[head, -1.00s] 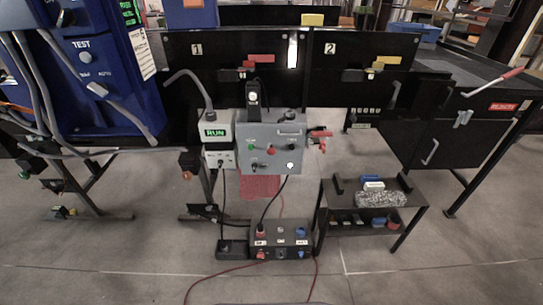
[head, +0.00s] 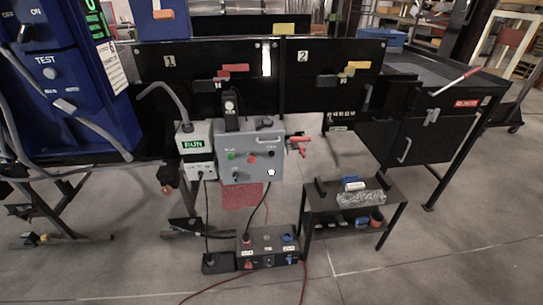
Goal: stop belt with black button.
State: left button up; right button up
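A grey control box (head: 254,137) hangs at the front of the conveyor, in the middle of the head view. Its face has a green button (head: 232,156), a red button (head: 250,159) and a black button (head: 272,153) at the right. A black knob (head: 236,175) sits lower left and a small white mark lower right. A display (head: 193,144) left of the box glows green and reads RUN. The belt itself is hard to make out behind the dark panels. Neither of my grippers is in view.
A blue TEST cabinet (head: 60,95) with grey cables stands at the left. A low black shelf (head: 325,209) and a floor box (head: 262,246) with cables stand in front. A dark rejects cabinet (head: 400,145) is at the right. The front floor is mostly free.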

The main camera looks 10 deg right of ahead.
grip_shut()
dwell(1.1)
